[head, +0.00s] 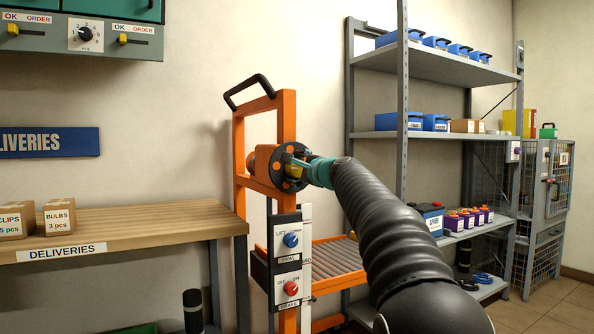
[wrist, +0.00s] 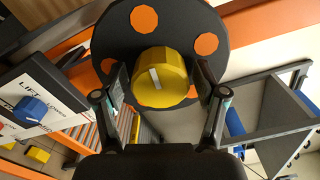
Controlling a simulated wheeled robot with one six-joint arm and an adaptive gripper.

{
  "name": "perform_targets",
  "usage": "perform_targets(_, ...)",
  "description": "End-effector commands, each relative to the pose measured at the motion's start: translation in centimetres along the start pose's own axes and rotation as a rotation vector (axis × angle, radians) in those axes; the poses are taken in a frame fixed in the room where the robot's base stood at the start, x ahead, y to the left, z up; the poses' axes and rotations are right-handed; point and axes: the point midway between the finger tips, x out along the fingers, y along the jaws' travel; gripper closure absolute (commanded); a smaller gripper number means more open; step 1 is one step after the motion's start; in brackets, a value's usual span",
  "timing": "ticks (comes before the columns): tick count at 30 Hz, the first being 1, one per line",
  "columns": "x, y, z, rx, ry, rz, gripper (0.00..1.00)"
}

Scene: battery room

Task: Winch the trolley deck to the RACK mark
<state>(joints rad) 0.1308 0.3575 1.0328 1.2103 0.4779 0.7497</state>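The orange trolley (head: 240,160) stands between the wooden bench and the shelving. Its roller deck (head: 335,260) sits low on the frame. On its upright is a winch with a dark disc with orange spots; the disc (wrist: 110,40) fills the top of the wrist view. A yellow knob (wrist: 150,75) with a pale line on its face sits on the disc. My gripper (wrist: 163,80) has a finger on each side of the knob, very close; I cannot tell whether they touch it. In the head view my gripper (head: 297,160) partly hides the disc. I cannot make out a RACK mark.
Below the winch, a panel carries a blue LIFT knob (head: 291,240) and a red knob (head: 291,288). A wooden DELIVERIES bench (head: 150,218) with boxes is at left. Grey shelving (head: 440,62) with blue bins and batteries stands close on the right.

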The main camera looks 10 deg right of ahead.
Motion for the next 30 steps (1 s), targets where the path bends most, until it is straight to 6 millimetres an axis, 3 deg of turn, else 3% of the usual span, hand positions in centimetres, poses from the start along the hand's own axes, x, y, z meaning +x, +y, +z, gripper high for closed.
perform_targets(14, -0.9, 0.0, 0.0, 0.002, 0.001, 0.000, 0.20)
perform_targets(30, -9.6, 0.0, 0.0, 0.002, 0.002, -0.001, 0.20)
